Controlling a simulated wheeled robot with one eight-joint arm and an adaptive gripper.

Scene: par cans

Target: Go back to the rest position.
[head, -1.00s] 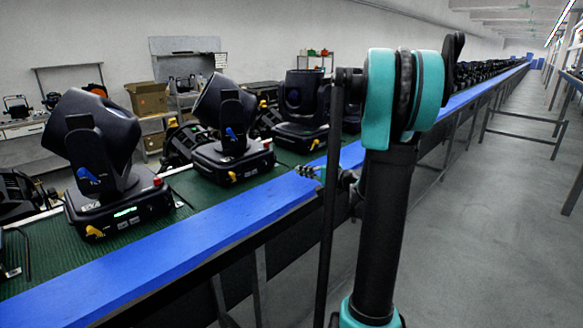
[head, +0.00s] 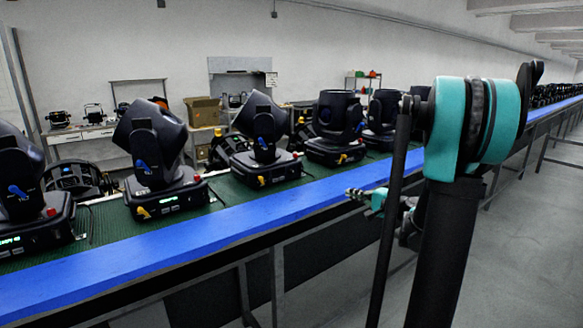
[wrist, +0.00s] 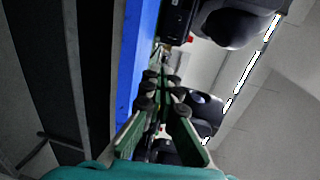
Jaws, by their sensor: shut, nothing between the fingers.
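My gripper (head: 362,193) shows small in the head view, just past my arm's column and over the near blue edge of the conveyor. In the wrist view my gripper (wrist: 160,85) has its green fingers close together at the tips, with nothing held between them. The par cans, black moving-head lights, stand in a row on the green belt: one (head: 152,165) at left of centre, another (head: 262,140) in the middle and another (head: 335,130) further right. My gripper is apart from them, on the near side of the row.
The blue rail (head: 190,245) runs along the conveyor's near side, from lower left to far right. Dark metal legs (head: 279,285) stand below it. A cardboard box (head: 202,111) and shelves are behind the belt. The grey floor (head: 530,240) at right is clear.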

